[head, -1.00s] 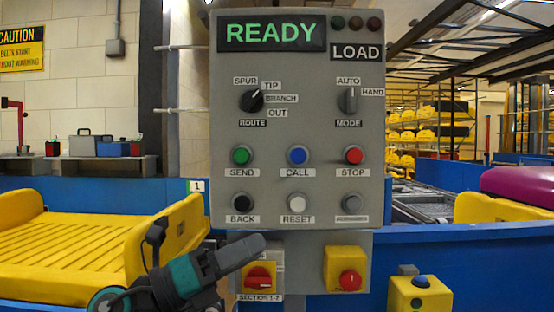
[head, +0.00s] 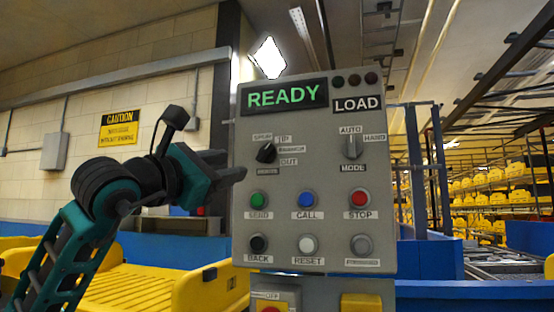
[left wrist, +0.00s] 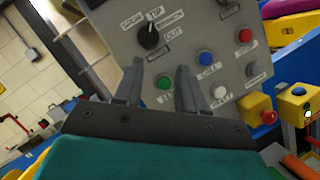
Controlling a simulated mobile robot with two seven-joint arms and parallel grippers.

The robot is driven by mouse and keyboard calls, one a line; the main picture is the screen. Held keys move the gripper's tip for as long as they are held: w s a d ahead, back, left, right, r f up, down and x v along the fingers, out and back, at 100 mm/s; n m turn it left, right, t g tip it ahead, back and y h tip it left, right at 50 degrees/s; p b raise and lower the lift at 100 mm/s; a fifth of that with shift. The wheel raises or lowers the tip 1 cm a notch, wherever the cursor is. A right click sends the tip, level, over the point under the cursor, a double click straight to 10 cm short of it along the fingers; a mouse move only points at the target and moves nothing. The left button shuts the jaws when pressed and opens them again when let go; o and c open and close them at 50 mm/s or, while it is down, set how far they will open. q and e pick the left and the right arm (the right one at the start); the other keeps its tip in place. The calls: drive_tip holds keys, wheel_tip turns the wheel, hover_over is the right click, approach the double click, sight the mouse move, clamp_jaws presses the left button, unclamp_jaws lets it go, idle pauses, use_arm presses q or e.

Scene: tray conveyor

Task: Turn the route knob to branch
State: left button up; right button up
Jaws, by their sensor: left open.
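The black route knob (head: 266,153) is on the grey control panel (head: 330,215), below the READY display, with labels SPUR, TIP, BRANCH and OUT around it. Its pointer appears to aim up towards TIP. In the left wrist view the knob (left wrist: 148,36) is beyond the fingertips, nearer the left finger. My left gripper (head: 232,165) is at the panel's left edge, left of the knob. In the left wrist view its two fingers (left wrist: 160,68) are apart with nothing between them. The knob is not touched. My right gripper is not in view.
The mode knob (head: 353,146) is right of the route knob. Below are green SEND (head: 259,199), blue CALL (head: 306,200) and red STOP (head: 360,198) buttons, with another row beneath. A yellow tray (head: 140,295) is at lower left. The space before the panel is clear.

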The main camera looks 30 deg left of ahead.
sight(263, 151)
use_arm(q)
drive_tip(key=shift+y, duration=0.5)
drive_tip(key=x, duration=0.4)
drive_tip(key=r+p+x, duration=0.1)
drive_tip(key=x, duration=0.3)
drive_tip(key=p+x, duration=0.1)
drive_tip(key=x, duration=0.3)
drive_tip(key=shift+a+r, duration=0.3)
drive_tip(key=shift+a, duration=0.05)
clamp_jaws()
